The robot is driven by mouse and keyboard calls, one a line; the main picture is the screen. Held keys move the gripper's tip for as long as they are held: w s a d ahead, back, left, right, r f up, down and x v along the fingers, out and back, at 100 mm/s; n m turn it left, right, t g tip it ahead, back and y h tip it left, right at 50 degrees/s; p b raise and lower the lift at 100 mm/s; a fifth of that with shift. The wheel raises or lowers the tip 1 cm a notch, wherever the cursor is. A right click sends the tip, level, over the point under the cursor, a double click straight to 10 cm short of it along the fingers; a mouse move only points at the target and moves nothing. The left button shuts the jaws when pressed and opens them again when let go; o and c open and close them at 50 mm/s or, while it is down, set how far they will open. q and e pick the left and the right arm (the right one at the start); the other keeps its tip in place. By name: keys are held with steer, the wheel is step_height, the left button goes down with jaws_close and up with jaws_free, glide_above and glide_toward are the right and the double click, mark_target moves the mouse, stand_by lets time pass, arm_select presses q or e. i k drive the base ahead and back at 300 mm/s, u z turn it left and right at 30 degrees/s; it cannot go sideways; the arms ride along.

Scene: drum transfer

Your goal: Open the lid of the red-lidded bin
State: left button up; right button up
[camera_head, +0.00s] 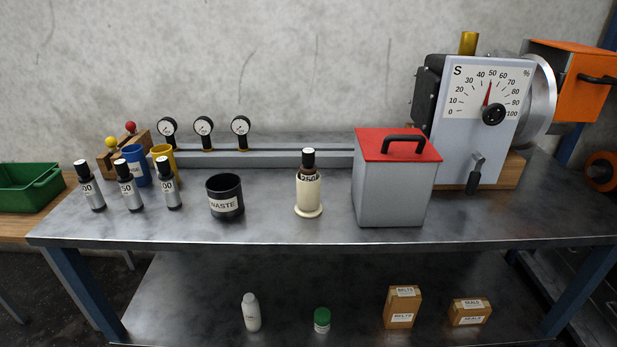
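The red-lidded bin is a square grey box (392,195) standing on the metal bench, right of centre. Its flat red lid (372,147) lies closed on top. A black bar handle (404,138) is fixed on the lid. The inside of the bin is hidden. Neither of my grippers shows in the head view.
A bottle labelled 250 in a cream holder (308,196) stands left of the bin. A large dial machine (455,140) stands close behind and right. A black waste cup (225,196) and several small bottles are further left. The bench front (270,232) is clear.

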mark_target(377, 144)
steer(key=u, duration=0.55)
steer(key=k, duration=0.65)
steer(key=u, duration=0.9)
steer(key=i, duration=1.85)
steer(key=z, duration=0.95)
